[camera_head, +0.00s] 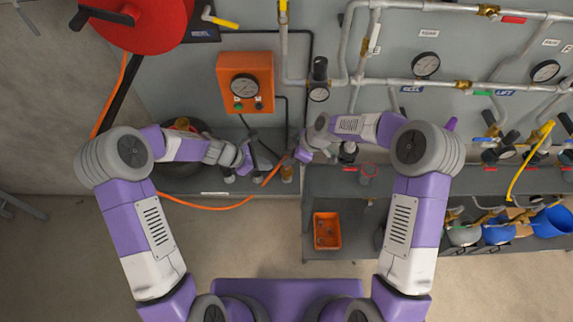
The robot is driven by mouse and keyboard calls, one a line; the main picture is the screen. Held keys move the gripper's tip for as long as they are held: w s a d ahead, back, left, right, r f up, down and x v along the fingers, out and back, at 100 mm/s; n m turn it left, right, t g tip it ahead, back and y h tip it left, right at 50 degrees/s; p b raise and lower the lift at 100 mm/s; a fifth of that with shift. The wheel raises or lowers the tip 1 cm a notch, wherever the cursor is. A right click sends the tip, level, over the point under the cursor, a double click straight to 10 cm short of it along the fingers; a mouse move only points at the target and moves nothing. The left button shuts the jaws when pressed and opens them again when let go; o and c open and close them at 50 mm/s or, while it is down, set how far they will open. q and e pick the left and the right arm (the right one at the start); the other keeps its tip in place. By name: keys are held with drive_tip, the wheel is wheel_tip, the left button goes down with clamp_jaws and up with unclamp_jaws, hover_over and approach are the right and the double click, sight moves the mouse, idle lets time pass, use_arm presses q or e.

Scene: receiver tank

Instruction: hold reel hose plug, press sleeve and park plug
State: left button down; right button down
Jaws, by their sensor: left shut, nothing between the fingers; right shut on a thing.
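The red hose reel (140,22) is at the top left. Its orange hose (230,206) drops behind my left arm, loops low and rises to my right gripper. My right gripper (296,156) is shut on the hose's plug end, which is mostly hidden by the fingers. My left gripper (251,166) is shut and empty, a little left of the hose end and apart from it. A small brass-coloured fitting (287,174) shows just below the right gripper. The sleeve is too small to make out.
An orange gauge box (245,82) is on the wall above the grippers. A grey bench (340,190) runs to the right with valves and bottles. An orange bin (327,231) sits below. Pipes and gauges (425,66) fill the right wall. The floor in front is clear.

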drive_tip(key=shift+r, duration=0.2)
drive_tip(key=shift+r+p, duration=1.05)
drive_tip(key=shift+r, duration=1.25)
